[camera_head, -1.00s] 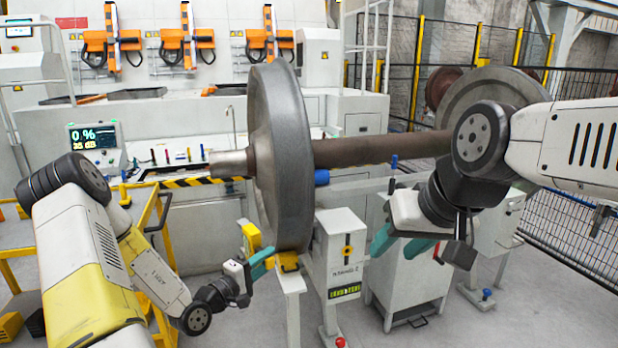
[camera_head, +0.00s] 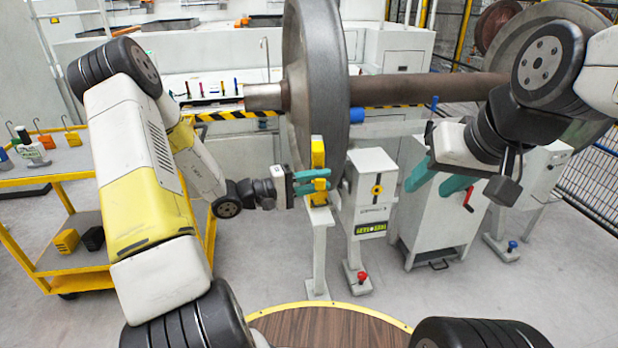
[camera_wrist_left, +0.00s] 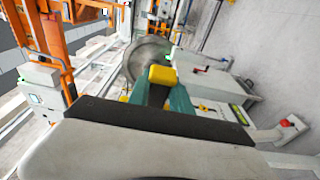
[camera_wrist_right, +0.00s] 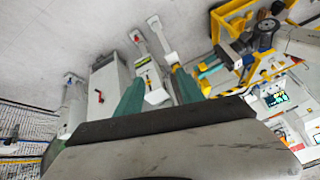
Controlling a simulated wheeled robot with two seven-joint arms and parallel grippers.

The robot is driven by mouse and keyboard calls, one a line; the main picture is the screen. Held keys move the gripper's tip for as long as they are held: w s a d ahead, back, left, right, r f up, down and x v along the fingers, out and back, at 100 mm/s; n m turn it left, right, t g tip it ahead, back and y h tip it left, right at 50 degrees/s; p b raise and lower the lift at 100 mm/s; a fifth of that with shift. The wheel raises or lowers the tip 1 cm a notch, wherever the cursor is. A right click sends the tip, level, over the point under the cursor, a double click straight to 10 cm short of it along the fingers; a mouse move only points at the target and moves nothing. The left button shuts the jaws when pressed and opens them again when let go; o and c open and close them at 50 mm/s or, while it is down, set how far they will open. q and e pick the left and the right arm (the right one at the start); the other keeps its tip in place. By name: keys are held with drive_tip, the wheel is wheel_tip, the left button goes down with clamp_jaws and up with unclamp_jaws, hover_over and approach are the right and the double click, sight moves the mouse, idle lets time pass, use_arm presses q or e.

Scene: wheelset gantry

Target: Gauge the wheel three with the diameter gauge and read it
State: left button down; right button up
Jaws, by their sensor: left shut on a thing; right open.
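A large grey wheel (camera_head: 318,75) sits on a brown axle (camera_head: 420,87), and a second wheel (camera_head: 585,110) is partly hidden behind my right arm. My left gripper (camera_head: 314,182) is shut on a yellow diameter gauge (camera_head: 317,153), held upright at the lower rim of the near wheel. In the left wrist view the gauge (camera_wrist_left: 162,75) sits between the teal fingers, with the wheel (camera_wrist_left: 145,57) just beyond. I cannot tell whether gauge and wheel touch. My right gripper (camera_head: 436,180) is open and empty, right of the white stand box (camera_head: 370,190).
The stand box carries a small lit label (camera_head: 370,228), too small to read. A white post (camera_head: 318,250) stands below the gauge. A grey cabinet (camera_head: 440,215) with a red handle is at right. A yellow trolley (camera_head: 50,180) with tools stands at left. Mesh fencing (camera_head: 590,200) closes the right side.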

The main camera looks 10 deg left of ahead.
drive_tip(key=shift+o, duration=1.2)
drive_tip(key=shift+r, duration=0.1)
drive_tip(key=w+a+r+g, duration=0.2)
drive_tip(key=w+r, duration=0.4)
drive_tip(key=w, duration=0.3)
drive_tip(key=g+h, duration=0.2)
drive_tip(key=g, duration=0.2)
hover_over(321, 144)
wheel_tip(321, 144, down, 3)
use_arm(q)
drive_tip(key=shift+d+r+m+g+h, duration=0.3)
drive_tip(key=shift+d+r+m+g, duration=0.2)
drive_tip(key=shift+d+g, duration=0.25)
use_arm(e)
drive_tip(key=shift+n, duration=0.4)
wheel_tip(321, 144, down, 12)
drive_tip(key=shift+s+f, duration=0.1)
